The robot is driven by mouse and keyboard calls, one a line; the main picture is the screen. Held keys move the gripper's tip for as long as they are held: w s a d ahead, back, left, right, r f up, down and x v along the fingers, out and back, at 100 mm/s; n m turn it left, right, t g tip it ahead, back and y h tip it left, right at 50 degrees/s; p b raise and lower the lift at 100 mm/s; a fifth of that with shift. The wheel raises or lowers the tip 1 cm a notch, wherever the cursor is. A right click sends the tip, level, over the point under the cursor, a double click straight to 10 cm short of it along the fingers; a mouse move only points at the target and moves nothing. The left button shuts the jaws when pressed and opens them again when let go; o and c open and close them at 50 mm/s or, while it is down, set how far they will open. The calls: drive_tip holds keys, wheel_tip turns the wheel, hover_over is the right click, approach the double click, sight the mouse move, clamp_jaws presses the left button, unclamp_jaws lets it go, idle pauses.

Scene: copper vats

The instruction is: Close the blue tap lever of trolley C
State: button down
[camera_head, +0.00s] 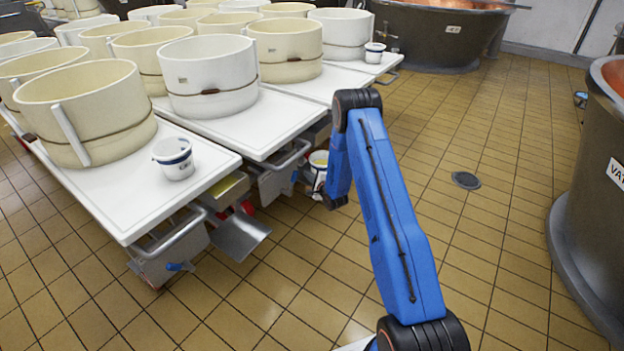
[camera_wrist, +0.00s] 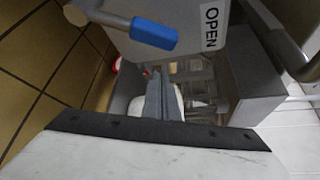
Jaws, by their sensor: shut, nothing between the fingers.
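A blue tap lever (camera_wrist: 154,34) shows at the top of the wrist view, on a pale rod. It lies beside a grey panel (camera_wrist: 185,58) with a sign reading "OPEN" (camera_wrist: 210,25). My gripper (camera_wrist: 157,76) has its fingers together and empty. The fingertips appear below the lever in the picture and apart from it. In the head view a blue lever (camera_head: 178,266) sticks out from the front of the nearest trolley (camera_head: 118,215). I cannot tell whether it is the same lever. No trolley letter is readable, and my gripper is hidden there.
White trolleys carry cream and white tubs (camera_head: 88,110). A small white pot (camera_head: 174,158) stands on the nearest trolley, and a metal chute (camera_head: 240,235) juts out beside it. Copper vats stand at the back (camera_head: 440,35) and right (camera_head: 600,215).

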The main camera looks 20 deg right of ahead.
sight(293, 182)
drive_tip(key=shift+s+a+r, duration=0.2)
drive_tip(key=shift+a+r, duration=0.05)
drive_tip(key=shift+a, duration=0.3)
drive_tip(key=shift+s+a+r, duration=0.25)
drive_tip(key=shift+a, duration=0.35)
drive_tip(key=shift+s+a+r, duration=0.2)
drive_tip(key=shift+a+r, duration=0.05)
drive_tip(key=shift+a, duration=0.3)
drive_tip(key=shift+a, duration=0.1)
